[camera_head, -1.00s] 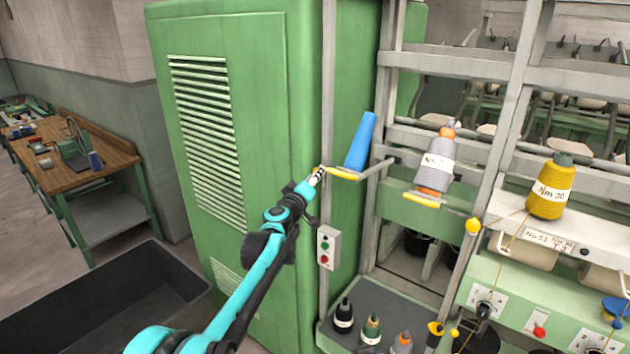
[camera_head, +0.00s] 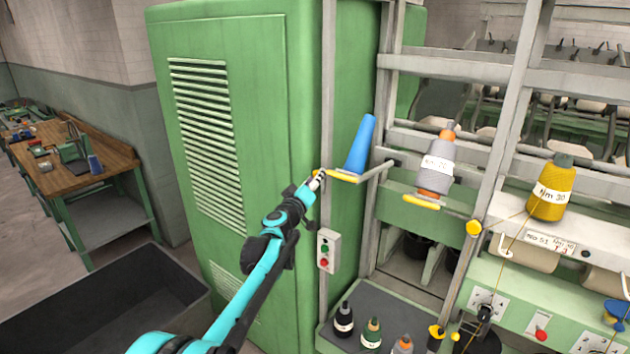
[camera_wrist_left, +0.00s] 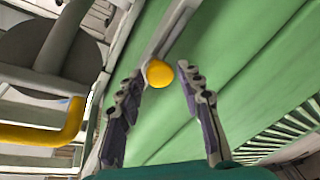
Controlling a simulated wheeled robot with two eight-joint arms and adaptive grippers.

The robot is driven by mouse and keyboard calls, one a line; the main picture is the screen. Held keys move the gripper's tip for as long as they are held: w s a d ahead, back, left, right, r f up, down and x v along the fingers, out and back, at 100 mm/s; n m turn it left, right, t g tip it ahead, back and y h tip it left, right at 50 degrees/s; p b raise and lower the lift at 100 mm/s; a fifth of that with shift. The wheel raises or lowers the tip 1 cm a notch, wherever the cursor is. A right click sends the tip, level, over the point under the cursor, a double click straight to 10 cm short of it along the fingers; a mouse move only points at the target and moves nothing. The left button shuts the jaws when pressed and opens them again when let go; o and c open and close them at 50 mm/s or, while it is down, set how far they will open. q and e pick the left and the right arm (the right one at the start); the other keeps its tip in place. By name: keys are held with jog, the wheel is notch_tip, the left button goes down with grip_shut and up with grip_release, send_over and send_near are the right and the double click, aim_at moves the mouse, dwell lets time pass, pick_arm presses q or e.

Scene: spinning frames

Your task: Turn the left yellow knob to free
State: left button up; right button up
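A round yellow knob (camera_wrist_left: 158,73) on the end of a grey bar shows in the left wrist view. My left gripper (camera_wrist_left: 157,85) is open, with one finger on each side of the knob and a gap to both. In the head view my left gripper (camera_head: 318,181) is at the upright post at the cabinet's edge, by the left end of a yellow holder (camera_head: 342,177) under a blue cone (camera_head: 361,146). The knob is hard to tell apart from the holder there. My right gripper is not in view.
A yellow bent bar (camera_wrist_left: 50,133) lies left of the fingers in the wrist view. A green cabinet (camera_head: 270,120) stands behind my left arm. A switch box (camera_head: 328,251) is below the gripper. Another yellow knob (camera_head: 474,228) and bobbins are to the right.

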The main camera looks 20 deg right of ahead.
pick_arm(q)
jog(key=shift+s+a, duration=0.1)
jog(key=v, duration=1.1)
jog(key=shift+s+a, duration=0.2)
jog(key=shift+s, duration=0.1)
jog(key=shift+f, duration=0.1)
